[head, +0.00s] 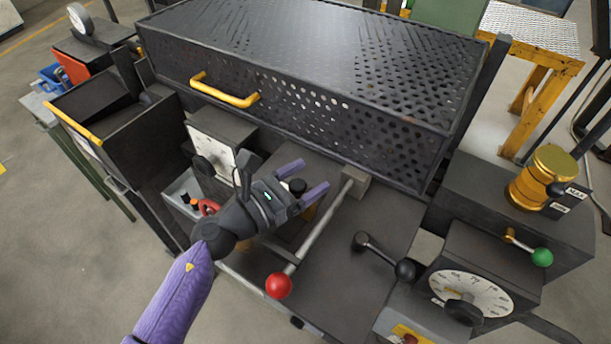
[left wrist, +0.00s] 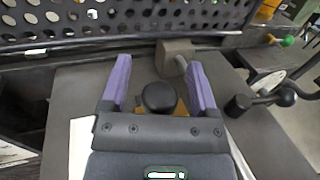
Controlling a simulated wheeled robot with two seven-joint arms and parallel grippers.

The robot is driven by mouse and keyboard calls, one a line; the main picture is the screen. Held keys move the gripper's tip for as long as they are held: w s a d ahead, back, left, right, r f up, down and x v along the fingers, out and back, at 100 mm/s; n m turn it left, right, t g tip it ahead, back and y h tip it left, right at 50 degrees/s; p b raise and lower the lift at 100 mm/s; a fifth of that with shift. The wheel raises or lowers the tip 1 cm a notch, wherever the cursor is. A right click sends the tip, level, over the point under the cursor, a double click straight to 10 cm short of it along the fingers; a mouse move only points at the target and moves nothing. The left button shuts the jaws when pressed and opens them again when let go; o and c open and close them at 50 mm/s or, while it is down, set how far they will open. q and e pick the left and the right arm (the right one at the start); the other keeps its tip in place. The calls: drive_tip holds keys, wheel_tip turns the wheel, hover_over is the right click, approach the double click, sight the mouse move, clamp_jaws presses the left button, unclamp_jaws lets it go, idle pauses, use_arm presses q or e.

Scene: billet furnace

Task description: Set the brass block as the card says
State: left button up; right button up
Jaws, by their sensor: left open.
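My left gripper (head: 304,178) is open above the dark bench top, with its purple fingers on either side of a round black knob (head: 297,187). In the left wrist view the knob (left wrist: 158,97) lies between the two fingers, with a gap on each side. A brass-coloured block (left wrist: 181,107) shows partly beneath the knob; the knob and gripper hide most of it. A white flat surface (left wrist: 82,148) shows at the left in the wrist view; I cannot tell whether it is the card, and no writing is legible. My right gripper is not in view.
A red-ball lever (head: 279,286) and a black-ball lever (head: 404,269) stand close to my left gripper. The perforated guard (head: 300,100) with its yellow handle (head: 225,91) rises behind. Dials (head: 212,147) and (head: 478,292), a brass cup (head: 545,178) and a green-knobbed valve (head: 541,257) flank the bench.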

sight(290, 190)
use_arm(q)
drive_tip(key=b+v, duration=0.1)
drive_tip(key=v, duration=0.8)
drive_tip(key=shift+f, duration=0.15)
drive_tip(key=shift+s+a, duration=0.25)
drive_tip(key=shift+a, duration=0.05)
